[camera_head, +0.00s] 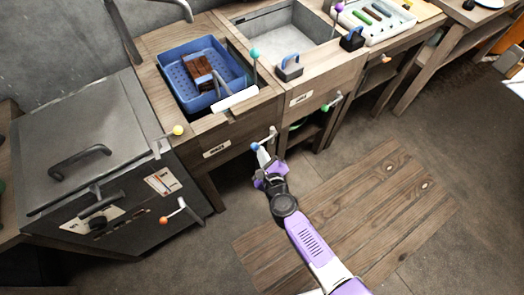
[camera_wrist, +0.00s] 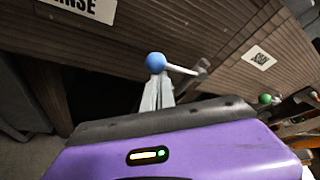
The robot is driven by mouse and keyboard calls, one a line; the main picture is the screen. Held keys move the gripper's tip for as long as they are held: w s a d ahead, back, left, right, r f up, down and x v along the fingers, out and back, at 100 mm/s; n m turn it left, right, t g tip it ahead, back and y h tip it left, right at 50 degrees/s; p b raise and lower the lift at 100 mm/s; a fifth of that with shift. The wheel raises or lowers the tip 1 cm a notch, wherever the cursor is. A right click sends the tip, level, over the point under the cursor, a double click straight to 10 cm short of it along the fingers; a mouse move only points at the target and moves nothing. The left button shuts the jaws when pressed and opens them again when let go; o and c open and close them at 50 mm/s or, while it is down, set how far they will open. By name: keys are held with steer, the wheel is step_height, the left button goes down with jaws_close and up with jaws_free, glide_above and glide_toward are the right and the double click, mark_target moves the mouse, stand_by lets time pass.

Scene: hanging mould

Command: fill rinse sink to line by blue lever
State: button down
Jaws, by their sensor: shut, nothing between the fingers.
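The blue lever (camera_head: 265,140) sticks out from the front of the counter, with a blue ball on its left end and a pale rod running right to a bracket. The blue ball also shows in the wrist view (camera_wrist: 156,62). My gripper (camera_head: 260,159) is shut and empty, with its fingertips (camera_wrist: 157,80) just below the ball. I cannot tell whether they touch it. The rinse sink (camera_head: 184,112), above a label ending in "INSE" (camera_wrist: 80,5), has a blue perforated basket (camera_head: 178,78) in it with a brown block inside. The water level and line cannot be made out.
A grey basin (camera_head: 283,35) lies to the right, with a green-ball lever (camera_head: 331,104) below it. A grey metal cabinet (camera_head: 95,150) with yellow and orange knobs stands left. A wooden floor panel (camera_head: 350,215) lies in front, with clear floor around it.

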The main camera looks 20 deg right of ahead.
stand_by(0.5)
step_height(320, 180, down, 4)
steer(key=d+b, duration=0.2)
steer(key=b, duration=0.2)
steer(key=r+p+v, duration=0.1)
steer(key=p+v, duration=0.2)
steer(key=v, duration=0.7)
steer(key=shift+d, duration=0.3)
steer(key=shift+w, duration=0.15)
